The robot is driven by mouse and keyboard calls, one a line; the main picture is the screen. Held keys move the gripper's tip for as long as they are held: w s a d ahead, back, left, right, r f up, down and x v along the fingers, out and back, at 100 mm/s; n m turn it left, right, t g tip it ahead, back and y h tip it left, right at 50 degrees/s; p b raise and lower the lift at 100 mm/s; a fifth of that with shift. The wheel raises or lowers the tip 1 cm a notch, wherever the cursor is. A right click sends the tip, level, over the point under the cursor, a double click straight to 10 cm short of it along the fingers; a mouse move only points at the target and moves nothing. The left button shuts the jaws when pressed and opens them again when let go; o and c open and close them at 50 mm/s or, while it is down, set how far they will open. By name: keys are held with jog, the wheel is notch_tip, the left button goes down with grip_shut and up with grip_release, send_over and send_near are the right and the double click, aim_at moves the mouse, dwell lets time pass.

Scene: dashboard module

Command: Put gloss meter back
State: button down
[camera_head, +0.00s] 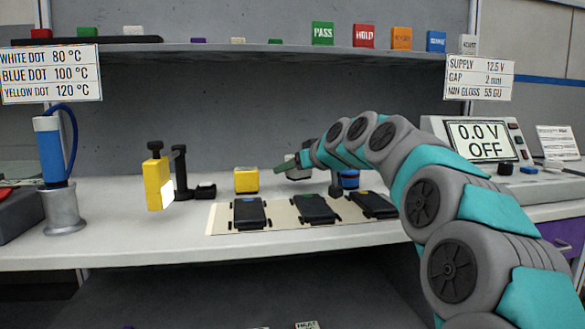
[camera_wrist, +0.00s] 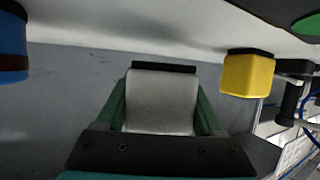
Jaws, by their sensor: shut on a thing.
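My gripper (camera_wrist: 163,105) has its green fingers on either side of a pale grey block (camera_wrist: 161,100) with a dark strip along one end, and is shut on it. The block looks like the gloss meter, but no label on it shows. In the head view my gripper (camera_head: 302,163) is over the back of the table, between a yellow block (camera_head: 246,180) and a blue cylinder (camera_head: 349,179). The held block is partly hidden there by the gripper. The wrist view looks upside down, with the white tabletop (camera_wrist: 150,25) at its upper edge.
Several dark modules (camera_head: 250,213) lie on a beige mat (camera_head: 222,219) in front of my gripper. A black stand (camera_head: 181,172) with a yellow device (camera_head: 157,184) and a blue-handled tool (camera_head: 50,155) in a metal holder stand to the left. A supply unit (camera_head: 478,142) is at the right. A shelf (camera_head: 215,50) runs above.

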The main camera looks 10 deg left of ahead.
jog(key=shift+f, duration=0.1)
jog(key=shift+f+b, duration=0.35)
jog(key=shift+b, duration=0.15)
jog(key=shift+f, duration=0.15)
grip_release()
jog(key=shift+r+p, duration=0.75)
jog(key=shift+r, duration=0.1)
jog(key=b+v, duration=0.1)
jog(key=v, duration=1.1)
jog(key=shift+f, duration=0.1)
